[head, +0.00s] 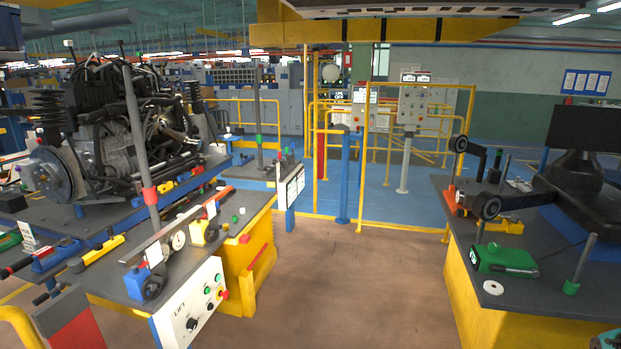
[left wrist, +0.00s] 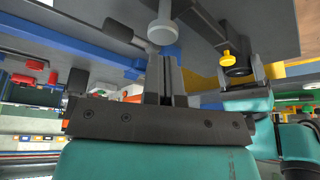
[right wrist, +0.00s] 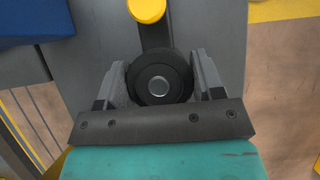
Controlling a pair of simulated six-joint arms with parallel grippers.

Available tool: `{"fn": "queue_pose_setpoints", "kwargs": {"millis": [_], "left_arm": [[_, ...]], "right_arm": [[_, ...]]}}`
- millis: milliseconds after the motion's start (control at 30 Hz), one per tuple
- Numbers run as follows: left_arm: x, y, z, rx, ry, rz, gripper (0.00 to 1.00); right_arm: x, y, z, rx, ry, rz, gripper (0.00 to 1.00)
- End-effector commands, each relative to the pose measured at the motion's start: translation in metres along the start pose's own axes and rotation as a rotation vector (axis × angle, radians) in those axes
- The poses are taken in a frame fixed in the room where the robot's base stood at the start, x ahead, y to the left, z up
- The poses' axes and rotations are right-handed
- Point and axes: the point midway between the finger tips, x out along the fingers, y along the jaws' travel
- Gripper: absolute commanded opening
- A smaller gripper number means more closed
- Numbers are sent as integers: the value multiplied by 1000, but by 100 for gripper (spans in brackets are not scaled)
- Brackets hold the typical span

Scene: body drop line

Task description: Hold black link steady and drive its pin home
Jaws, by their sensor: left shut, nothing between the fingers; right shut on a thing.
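My right gripper (right wrist: 160,85) has its fingers on both sides of the black link's round end (right wrist: 161,78), shut on it. A dark bar runs from that end toward a yellow round pin-like piece (right wrist: 147,9), cut off by the top edge. In the left wrist view, the black link (left wrist: 237,67) shows between my right gripper's fingers, with the yellow piece (left wrist: 228,58) beside it. My left gripper (left wrist: 166,58) is shut and empty, its tips just below a grey round-headed piece (left wrist: 163,33). Whether they touch is unclear.
In the head view, a left bench holds an engine (head: 120,125) and a LIFT control box (head: 192,308). The right bench carries two black round-ended parts, a green tool (head: 502,260) and a monitor (head: 585,130). Brown floor (head: 330,285) between the benches is clear.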

Motion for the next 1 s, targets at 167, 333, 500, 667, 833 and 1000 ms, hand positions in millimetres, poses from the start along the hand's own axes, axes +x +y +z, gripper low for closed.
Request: {"fn": "queue_pose_setpoints", "kwargs": {"millis": [167,333,500,667,833,1000], "left_arm": [[2,0,1,0,0,0,0],[5,0,2,0,0,0,0],[8,0,3,0,0,0,0],[11,0,4,0,0,0,0],[14,0,6,0,0,0,0],[17,0,7,0,0,0,0]], "right_arm": [[0,0,0,0,0,0,20],[0,0,0,0,0,0,20],[0,0,0,0,0,0,20],[0,0,0,0,0,0,20],[0,0,0,0,0,0,20],[0,0,0,0,0,0,20]]}}
